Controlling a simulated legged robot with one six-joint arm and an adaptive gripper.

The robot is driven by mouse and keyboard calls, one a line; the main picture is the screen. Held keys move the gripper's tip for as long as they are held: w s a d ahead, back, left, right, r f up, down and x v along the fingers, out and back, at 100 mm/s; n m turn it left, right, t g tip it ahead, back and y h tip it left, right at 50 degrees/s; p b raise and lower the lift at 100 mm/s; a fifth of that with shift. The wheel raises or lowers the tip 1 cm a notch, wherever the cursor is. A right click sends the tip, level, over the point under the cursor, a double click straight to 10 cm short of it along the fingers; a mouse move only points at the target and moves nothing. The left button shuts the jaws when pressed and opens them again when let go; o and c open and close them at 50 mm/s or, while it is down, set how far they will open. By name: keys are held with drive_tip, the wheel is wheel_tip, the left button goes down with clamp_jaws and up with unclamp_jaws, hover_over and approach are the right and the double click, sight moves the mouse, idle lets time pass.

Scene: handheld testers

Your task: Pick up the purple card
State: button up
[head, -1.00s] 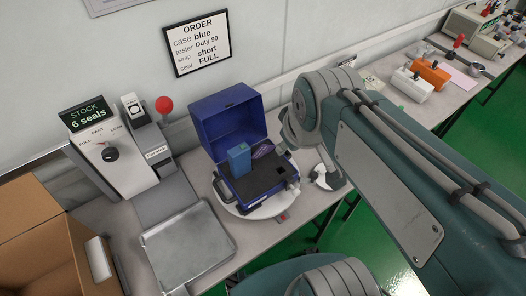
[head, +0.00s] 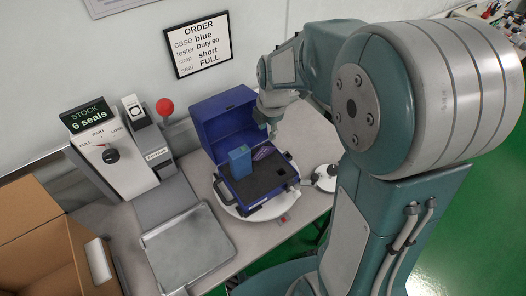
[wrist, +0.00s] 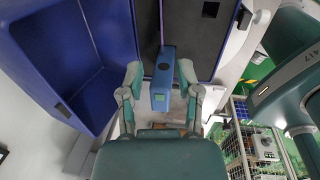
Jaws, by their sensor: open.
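The purple card (head: 263,152) stands in the black foam of the open blue case (head: 221,200), just right of the blue tester (head: 240,161) in the head view. My gripper (head: 271,125) is open, above the back right of the case close to the card, partly hidden by the arm. In the wrist view, the open fingers of my gripper (wrist: 160,72) appear on either side of the blue tester (wrist: 162,85); I cannot tell how far below them it is.
The case stands on a round white plate (head: 229,208) with its lid (head: 222,118) raised behind. A metal tray (head: 188,248), a sealing machine with a red knob (head: 164,106) and a cardboard box (head: 35,240) are to the left. A white round item (head: 325,178) is right of the case.

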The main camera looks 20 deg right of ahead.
sight(264, 149)
drive_tip(key=f, duration=0.6)
drive_tip(key=w+f, duration=0.1)
drive_tip(key=f, duration=0.3)
drive_tip(key=shift+w+a, duration=0.1)
drive_tip(key=shift+a, duration=0.15)
clamp_jaws()
